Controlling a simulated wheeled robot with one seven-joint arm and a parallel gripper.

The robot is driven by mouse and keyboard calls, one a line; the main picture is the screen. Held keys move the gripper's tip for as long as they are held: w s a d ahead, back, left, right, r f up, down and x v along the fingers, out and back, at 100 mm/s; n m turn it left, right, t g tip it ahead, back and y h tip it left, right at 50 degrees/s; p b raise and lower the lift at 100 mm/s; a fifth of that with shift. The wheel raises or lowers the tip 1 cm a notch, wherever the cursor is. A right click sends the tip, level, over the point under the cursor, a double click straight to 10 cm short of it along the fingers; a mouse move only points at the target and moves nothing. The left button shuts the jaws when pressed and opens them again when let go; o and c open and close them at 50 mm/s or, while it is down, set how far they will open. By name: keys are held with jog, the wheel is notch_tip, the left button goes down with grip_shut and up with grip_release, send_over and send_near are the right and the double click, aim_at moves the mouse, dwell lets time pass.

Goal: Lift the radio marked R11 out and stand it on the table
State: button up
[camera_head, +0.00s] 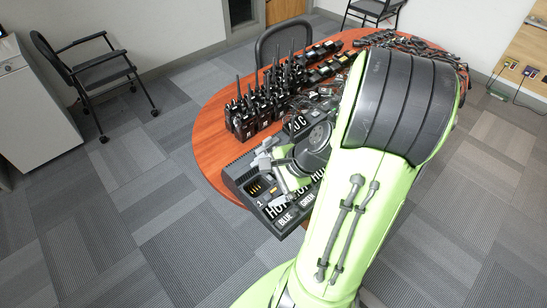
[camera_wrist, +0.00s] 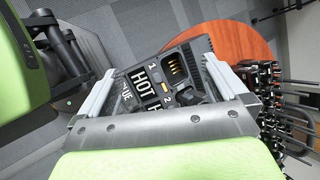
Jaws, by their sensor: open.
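My gripper (camera_head: 280,163) is open and empty above the near edge of the table. In the wrist view its two fingers (camera_wrist: 160,90) spread over a black multi-slot charger (camera_wrist: 187,58). The charger also shows in the head view (camera_head: 240,180), partly covered by my gripper and arm. Its slot 1 (camera_wrist: 177,65) is empty, with gold contacts showing. White "HOT" labels lie beside the slots. Several black radios (camera_head: 262,103) with antennas stand close together on the table behind the charger. I cannot read an R11 mark on any radio in either view.
The oval wooden table (camera_head: 208,140) holds more small dark devices (camera_head: 325,60) and cables toward the back. My arm hides its right part. A black chair (camera_head: 90,75) stands at the left by a white cabinet (camera_head: 35,110). The carpet at front left is clear.

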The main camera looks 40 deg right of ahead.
jog(key=s+d+f+m+t+h+b, duration=0.1)
jog(key=s+d+f+m+t+h, duration=0.1)
jog(key=d+m+t, duration=0.4)
jog(key=s+d+f+m+t+h, duration=0.2)
jog(key=d+m, duration=0.6)
jog(key=m, duration=0.2)
jog(key=shift+g, duration=0.3)
jog(key=b+x, duration=0.3)
jog(key=x, duration=1.2)
jog(key=shift+w+a+f+b, duration=0.1)
jog(key=shift+w+f+b, duration=0.1)
jog(key=shift+w+b, duration=0.1)
jog(key=shift+s+r, duration=0.1)
jog(key=shift+c, duration=0.3)
jog(key=c, duration=1)
jog(key=shift+r, duration=0.15)
jog(key=shift+c, duration=0.2)
notch_tip(320, 180, up, 10)
jog(key=p, duration=0.4)
